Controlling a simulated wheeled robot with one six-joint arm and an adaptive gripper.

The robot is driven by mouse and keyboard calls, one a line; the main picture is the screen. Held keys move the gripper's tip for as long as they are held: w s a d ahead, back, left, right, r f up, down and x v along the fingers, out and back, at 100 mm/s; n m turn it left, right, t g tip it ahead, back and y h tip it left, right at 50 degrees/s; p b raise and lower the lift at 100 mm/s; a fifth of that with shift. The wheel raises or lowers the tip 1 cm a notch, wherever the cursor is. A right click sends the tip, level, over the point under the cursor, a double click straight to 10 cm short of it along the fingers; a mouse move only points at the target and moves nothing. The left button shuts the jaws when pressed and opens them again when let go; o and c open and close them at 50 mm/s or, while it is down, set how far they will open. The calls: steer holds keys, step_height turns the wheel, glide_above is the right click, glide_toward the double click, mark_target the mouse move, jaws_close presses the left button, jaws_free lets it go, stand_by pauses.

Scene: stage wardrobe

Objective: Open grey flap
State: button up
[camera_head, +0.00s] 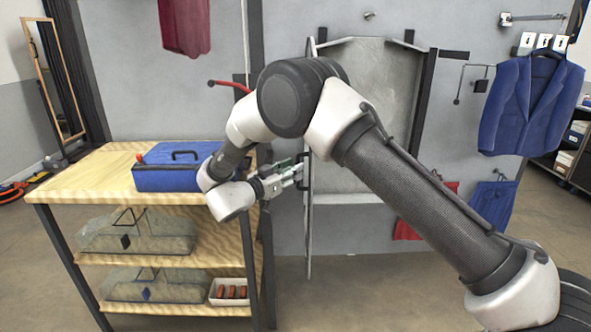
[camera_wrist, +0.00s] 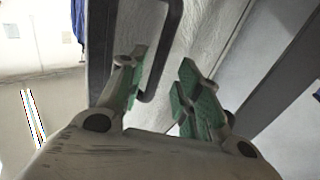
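The grey flap (camera_head: 309,235) shows in the head view as a thin upright panel seen nearly edge-on. It stands out from the wall at the left side of a pale recess (camera_head: 375,90). A dark handle (camera_head: 306,172) is on its left face. My gripper (camera_head: 299,171) is at this handle, coming from the left. In the wrist view my gripper (camera_wrist: 163,72) has its green-padded fingers apart, with the black handle (camera_wrist: 172,50) between or just beyond them. Contact cannot be told. The grey flap surface (camera_wrist: 205,30) lies behind the handle.
A wooden shelf unit (camera_head: 85,185) stands left, with a blue case (camera_head: 165,178) on top, close to my arm. A red lever (camera_head: 230,86) juts from the wall. A blue jacket (camera_head: 530,105) hangs at right. My arm hides part of the recess.

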steer(key=v, duration=0.9)
steer(key=shift+s+a, duration=0.25)
